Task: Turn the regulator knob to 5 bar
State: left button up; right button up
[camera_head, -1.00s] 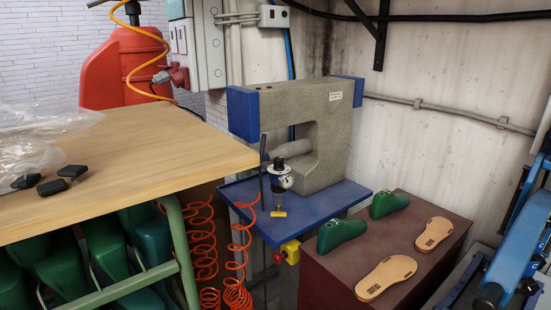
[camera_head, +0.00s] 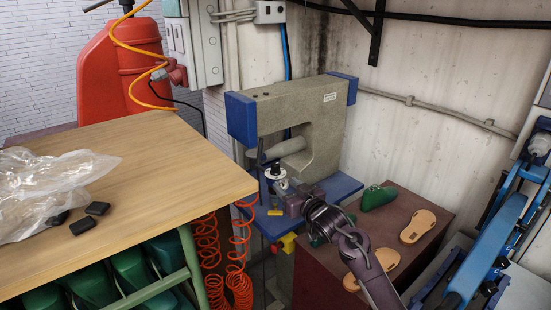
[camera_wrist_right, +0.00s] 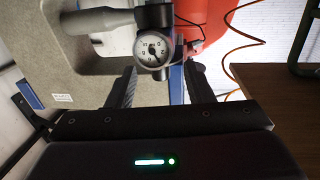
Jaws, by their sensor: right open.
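The regulator (camera_head: 275,173), with a black-topped knob, stands in front of the grey press above its blue table. Its round white gauge (camera_wrist_right: 153,49) shows large in the right wrist view, but I cannot read the needle's value surely. My right gripper (camera_head: 284,191) has its fingers close to the regulator in the head view. In the wrist view its two dark fingers (camera_wrist_right: 161,72) stand apart, with the gauge seen between and beyond them. Nothing is visibly held, and I cannot tell whether a finger touches the knob. My left gripper is out of view.
The grey press (camera_head: 300,110) stands close behind the regulator. The wooden bench (camera_head: 150,165) is at left, with coiled orange hoses (camera_head: 238,265) beside it. A dark red box (camera_head: 425,205) with soles and green lasts lies under my right arm.

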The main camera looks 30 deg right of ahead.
aim_at(278, 166)
jog(key=shift+t, duration=0.3)
jog(key=w+r, duration=0.1)
jog(key=w, duration=0.1)
jog(key=w+r+p, duration=0.1)
jog(key=w, duration=0.1)
jog(key=w+r+p, duration=0.1)
jog(key=w, duration=0.1)
jog(key=shift+w+d+r, duration=0.25)
jog(key=shift+w+d, duration=0.05)
jog(key=shift+w+f+p, duration=0.1)
jog(key=shift+w+p, duration=0.2)
jog(key=shift+w, duration=0.3)
jog(key=c, duration=1)
jog(key=shift+o, duration=0.2)
